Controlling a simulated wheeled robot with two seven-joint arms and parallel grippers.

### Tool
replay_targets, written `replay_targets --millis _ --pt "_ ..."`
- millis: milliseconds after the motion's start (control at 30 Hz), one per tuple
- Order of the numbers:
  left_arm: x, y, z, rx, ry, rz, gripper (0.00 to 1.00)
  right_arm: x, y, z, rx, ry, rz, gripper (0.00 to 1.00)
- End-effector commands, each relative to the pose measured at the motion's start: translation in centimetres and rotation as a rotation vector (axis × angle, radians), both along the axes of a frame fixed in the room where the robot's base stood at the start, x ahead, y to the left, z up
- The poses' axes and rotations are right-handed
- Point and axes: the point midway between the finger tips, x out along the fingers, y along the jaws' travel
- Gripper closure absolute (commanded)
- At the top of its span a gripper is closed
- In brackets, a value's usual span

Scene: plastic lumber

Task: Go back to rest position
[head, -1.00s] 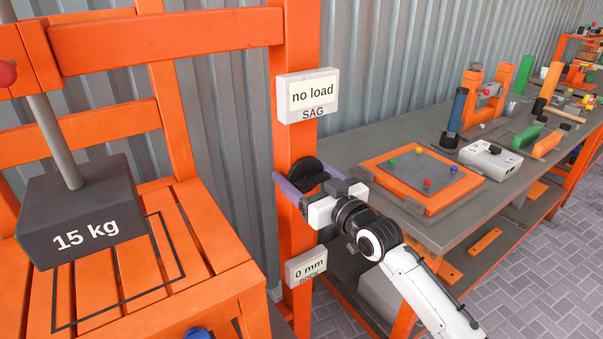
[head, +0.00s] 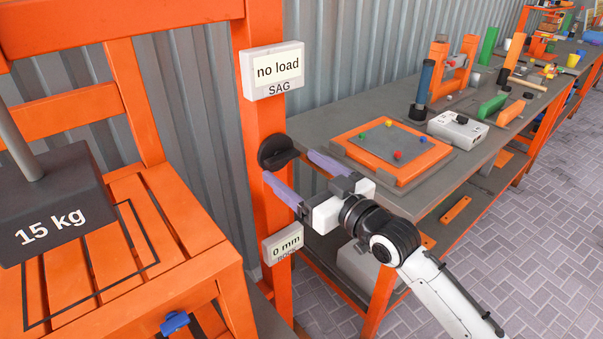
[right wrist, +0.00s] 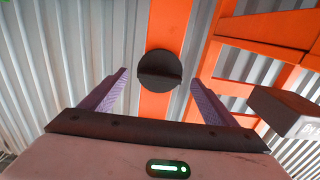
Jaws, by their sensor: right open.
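My right gripper (head: 290,167) is open and empty, with its two purple fingers spread apart. It points at the black round knob (head: 276,152) on the orange post (head: 262,115). In the right wrist view the knob (right wrist: 160,70) shows beyond the fingertips, centred between the two fingers (right wrist: 159,77) with space on both sides. The knob's raised grip bar lies about level in that view. My left gripper is not in view.
The post carries a "no load" sign (head: 272,70) and a "0 mm" sign (head: 283,243). An orange bench with a dark 15 kg block (head: 50,205) stands left. A grey table (head: 325,115) with a framed board (head: 362,170) and several tools stands right.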

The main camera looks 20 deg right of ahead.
Motion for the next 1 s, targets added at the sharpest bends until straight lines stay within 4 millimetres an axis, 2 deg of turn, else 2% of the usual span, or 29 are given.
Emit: replay_targets --millis 133,467,567,667,767,800,900,1000 --pt "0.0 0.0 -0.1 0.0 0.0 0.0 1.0 -1.2 -0.4 0.0 0.0 0.001 0.0 0.19" --pt "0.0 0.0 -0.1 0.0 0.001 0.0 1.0 -1.3 -0.5 0.0 0.0 0.001 0.0 0.19" --pt "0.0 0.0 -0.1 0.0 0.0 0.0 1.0 -1.7 -0.5 -1.3 -0.002 0.023 -0.004 0.19" --pt "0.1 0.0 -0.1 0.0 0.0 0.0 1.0 -3.1 -0.5 -5.1 -0.007 0.091 -0.017 0.19" --pt "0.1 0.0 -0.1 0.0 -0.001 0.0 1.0 -6.0 -0.4 -11.2 -0.02 0.2 -0.041 0.19" --pt "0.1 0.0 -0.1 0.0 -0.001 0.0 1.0 -7.7 -0.4 -13.8 -0.026 0.251 -0.052 0.19" --pt "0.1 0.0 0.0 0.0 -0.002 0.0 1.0 -12.2 -0.5 -20.0 -0.048 0.377 -0.08 0.19" --pt "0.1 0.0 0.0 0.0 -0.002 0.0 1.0 -17.4 -0.6 -25.6 -0.073 0.503 -0.105 0.19"
